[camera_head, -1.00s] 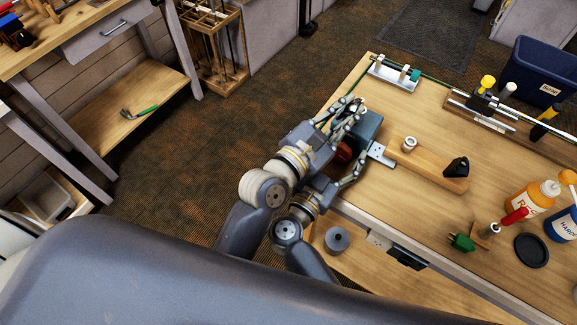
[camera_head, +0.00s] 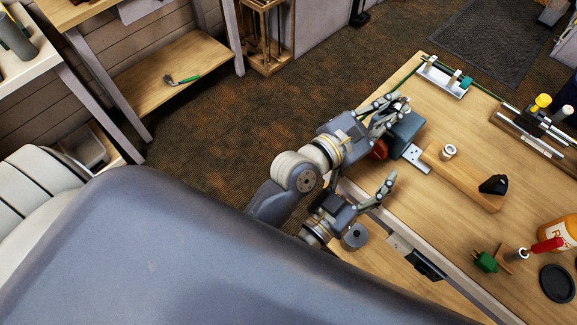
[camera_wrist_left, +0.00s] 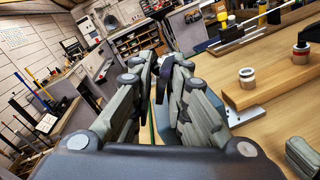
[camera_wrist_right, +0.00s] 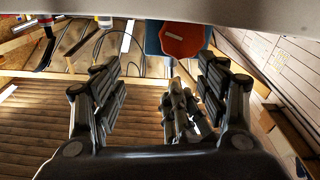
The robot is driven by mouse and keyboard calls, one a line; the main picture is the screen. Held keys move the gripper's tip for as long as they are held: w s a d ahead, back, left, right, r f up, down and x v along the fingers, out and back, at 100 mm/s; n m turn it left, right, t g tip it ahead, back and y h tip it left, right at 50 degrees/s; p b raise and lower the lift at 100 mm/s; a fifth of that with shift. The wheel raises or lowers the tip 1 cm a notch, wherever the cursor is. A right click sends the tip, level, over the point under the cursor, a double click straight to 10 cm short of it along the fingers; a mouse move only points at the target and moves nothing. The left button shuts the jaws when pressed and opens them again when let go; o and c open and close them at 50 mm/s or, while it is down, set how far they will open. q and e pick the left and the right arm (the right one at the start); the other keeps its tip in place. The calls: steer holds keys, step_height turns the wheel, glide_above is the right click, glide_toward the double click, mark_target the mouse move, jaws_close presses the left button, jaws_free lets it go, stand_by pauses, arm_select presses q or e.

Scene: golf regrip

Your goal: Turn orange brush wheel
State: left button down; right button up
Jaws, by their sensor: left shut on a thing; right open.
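The orange brush wheel (camera_head: 379,149) is a red-orange disc on the near side of a blue-grey housing (camera_head: 405,128) at the bench's left edge. In the right wrist view the wheel (camera_wrist_right: 182,40) is a broad faceted orange face ahead of and above the fingers. My left gripper (camera_head: 396,106) is at the housing's far side, beyond the wheel. My right gripper (camera_head: 382,188) is open on the near side, apart from the wheel. Its fingers are wide apart in its wrist view (camera_wrist_right: 165,85).
A metal bracket (camera_head: 413,156) and a wooden block (camera_head: 462,178) with a white ring (camera_head: 448,152) are right of the housing. A white clamp stand (camera_head: 443,77) is at the far edge.

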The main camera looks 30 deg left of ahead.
steer(key=d+r+n+t, duration=0.1)
steer(key=s+d+r+t, duration=0.1)
steer(key=d, duration=0.1)
steer(key=shift+s+n+y, duration=0.1)
steer(key=shift+n+y, duration=0.3)
steer(key=n+y, duration=0.1)
steer(key=n+t+y, duration=0.1)
steer(key=r, duration=0.1)
steer(key=shift+s+a+n+t+y, duration=0.15)
steer(key=shift+a+n+t+y, duration=0.15)
steer(key=shift+n+t+y, duration=0.1)
steer(key=s+a+f+n+g+y, duration=0.2)
steer(key=a+f+n+g+y, duration=0.2)
steer(key=n, duration=0.6)
steer(key=s+a+f+n+g+y, duration=0.3)
steer(key=a+f+n, duration=0.4)
steer(key=n, duration=0.3)
steer(key=s+a+f+n+g+y, duration=0.3)
steer(key=a+f+n+g+y, duration=0.2)
steer(key=n, duration=0.5)
steer(key=shift+s+a+f+g, duration=0.2)
steer(key=shift+f+g, duration=0.5)
steer(key=shift+f, duration=0.6)
steer(key=shift+s, duration=0.1)
